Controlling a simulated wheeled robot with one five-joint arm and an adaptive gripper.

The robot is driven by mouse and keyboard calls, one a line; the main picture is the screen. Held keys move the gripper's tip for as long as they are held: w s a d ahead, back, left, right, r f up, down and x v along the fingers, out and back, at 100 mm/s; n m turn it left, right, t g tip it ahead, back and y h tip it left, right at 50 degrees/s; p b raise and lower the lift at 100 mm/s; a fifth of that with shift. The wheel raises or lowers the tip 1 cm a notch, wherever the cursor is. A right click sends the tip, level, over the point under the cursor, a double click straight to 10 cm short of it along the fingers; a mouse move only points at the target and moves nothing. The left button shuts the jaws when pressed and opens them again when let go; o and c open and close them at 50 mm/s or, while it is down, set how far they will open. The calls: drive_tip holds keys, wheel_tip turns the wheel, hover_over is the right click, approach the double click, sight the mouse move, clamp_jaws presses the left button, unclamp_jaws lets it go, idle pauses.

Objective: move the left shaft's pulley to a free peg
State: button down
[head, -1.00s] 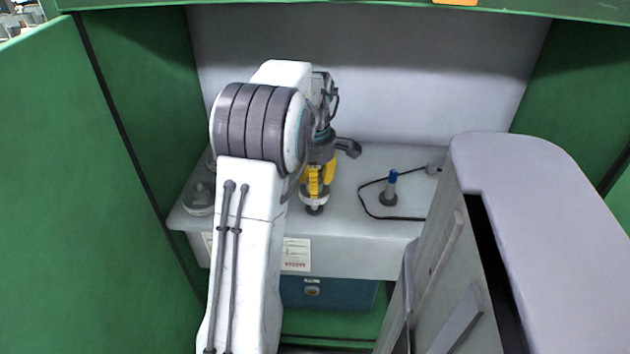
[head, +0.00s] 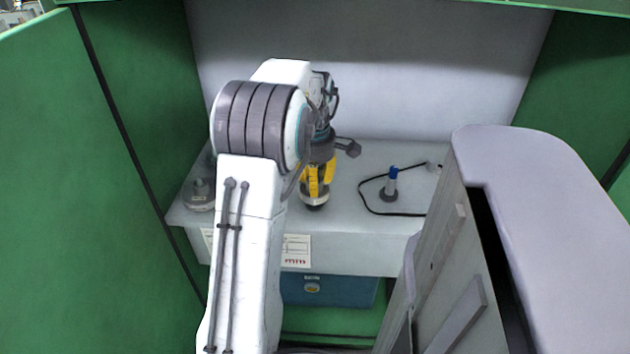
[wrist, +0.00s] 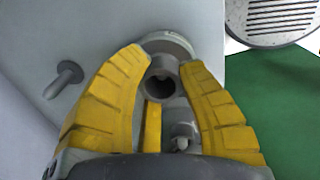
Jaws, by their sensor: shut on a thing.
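My gripper (head: 316,192) points down over the middle of the pale bench. In the wrist view its yellow fingers (wrist: 163,64) are shut on a grey, hollow round part, which I take to be the pulley (wrist: 160,87). A paler round flange (wrist: 170,43) shows just past the fingertips. In the head view a dark round base (head: 313,206) shows under the fingers. Whether the pulley is still on its shaft cannot be told. A bare grey peg (wrist: 66,77) stands left of the fingers in the wrist view. A smaller peg (wrist: 183,132) shows between the fingers.
A blue-topped post (head: 392,178) stands right of my gripper, with a black cable loop (head: 366,201) around it. A grey round fixture (head: 198,194) sits at the bench's left end. Green walls flank the bench. A slotted grey disc (wrist: 272,18) shows beyond the edge.

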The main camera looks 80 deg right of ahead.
drive_tip(key=shift+f+b, duration=0.75)
drive_tip(key=shift+f, duration=0.4)
drive_tip(key=shift+c, duration=0.9)
unclamp_jaws()
drive_tip(key=shift+r, duration=0.15)
drive_tip(key=shift+r+p, duration=4.8)
drive_tip(key=shift+r, duration=0.1)
